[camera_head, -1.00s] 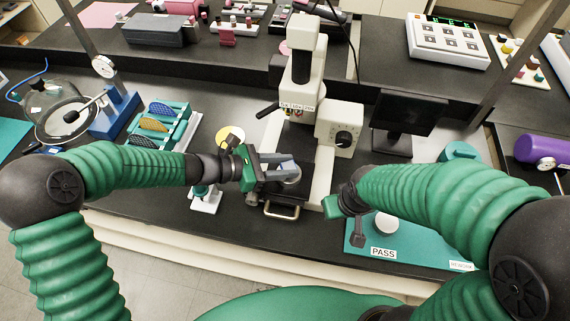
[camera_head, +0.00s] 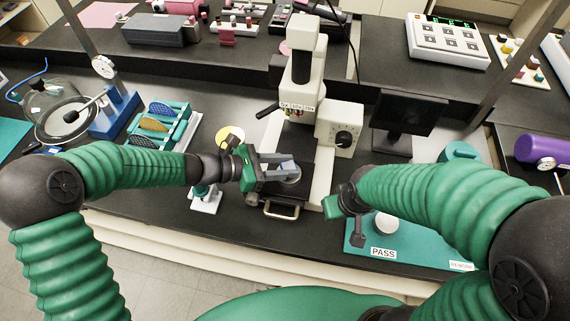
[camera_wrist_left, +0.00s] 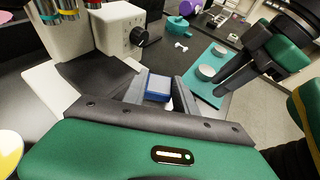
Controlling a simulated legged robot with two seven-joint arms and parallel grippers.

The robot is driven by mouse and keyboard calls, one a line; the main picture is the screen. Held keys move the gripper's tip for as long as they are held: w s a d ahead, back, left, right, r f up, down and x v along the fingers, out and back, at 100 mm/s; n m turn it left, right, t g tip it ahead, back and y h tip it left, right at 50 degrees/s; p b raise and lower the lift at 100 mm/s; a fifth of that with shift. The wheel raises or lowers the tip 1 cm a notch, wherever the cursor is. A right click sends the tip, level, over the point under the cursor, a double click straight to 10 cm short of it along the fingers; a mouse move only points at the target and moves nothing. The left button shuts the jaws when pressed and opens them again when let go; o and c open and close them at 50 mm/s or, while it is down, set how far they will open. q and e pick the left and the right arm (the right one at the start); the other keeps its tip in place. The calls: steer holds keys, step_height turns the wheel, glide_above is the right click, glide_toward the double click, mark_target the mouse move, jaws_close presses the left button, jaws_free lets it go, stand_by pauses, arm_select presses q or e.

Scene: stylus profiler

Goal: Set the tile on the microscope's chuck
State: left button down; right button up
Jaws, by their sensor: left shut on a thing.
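The white microscope (camera_head: 300,75) stands at the middle of the bench. Its round silver chuck (camera_head: 292,178) is on the dark stage under the objective, partly covered by my left gripper's fingers. My left gripper (camera_head: 287,166) is over the chuck, reaching in from the left. It is shut on a small blue tile, which shows clearly between the fingers in the left wrist view (camera_wrist_left: 158,87). I cannot tell whether the tile touches the chuck. My right gripper (camera_head: 357,215) hangs over the teal mat at the right, and its jaw state is unclear.
A teal rack (camera_head: 160,125) with several discs stands at the left. A teal PASS mat (camera_head: 415,240) with a white round piece lies at the right. A dark monitor (camera_head: 407,113) stands right of the microscope. A metal handle (camera_head: 281,210) sticks out at the stage front.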

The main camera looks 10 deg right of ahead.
arm_select(q)
steer(key=shift+f, duration=0.3)
stand_by(0.5)
steer(key=shift+f+b, duration=0.35)
steer(key=shift+f, duration=0.05)
steer(key=c, duration=0.9)
jaws_free()
steer(key=shift+c, duration=0.5)
steer(key=shift+a+r, duration=0.15)
steer(key=p+v, duration=0.4)
steer(key=v, duration=0.2)
steer(key=shift+s+a+r+p, duration=0.1)
steer(key=shift+a+p, duration=0.15)
steer(key=shift+p, duration=0.1)
steer(key=shift+a, duration=0.1)
